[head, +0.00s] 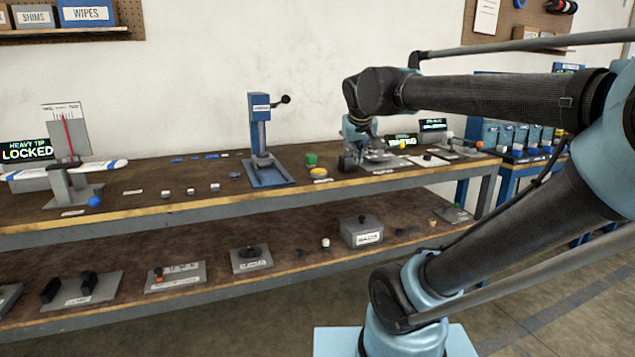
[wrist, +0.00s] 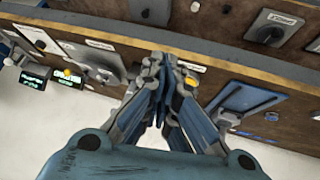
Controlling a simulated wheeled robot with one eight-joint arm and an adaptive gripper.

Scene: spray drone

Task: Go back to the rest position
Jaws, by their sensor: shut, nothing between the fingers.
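My gripper (head: 347,161) hangs at the front of the bench's upper shelf, to the right of the blue press (head: 262,140) in the head view. In the wrist view my gripper (wrist: 158,62) has its fingertips together with nothing between them. The fingers point toward the bench edge. My arm (head: 480,95) reaches from the right of the head view out over the bench. The gripper hides part of the grey plate behind it.
The upper shelf (head: 150,215) holds a stand with a red line (head: 67,140), a blue ball (head: 95,201), a green piece (head: 311,159) and a yellow disc (head: 318,172). A grey box (head: 362,231) stands on the lower shelf. Open floor lies in front.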

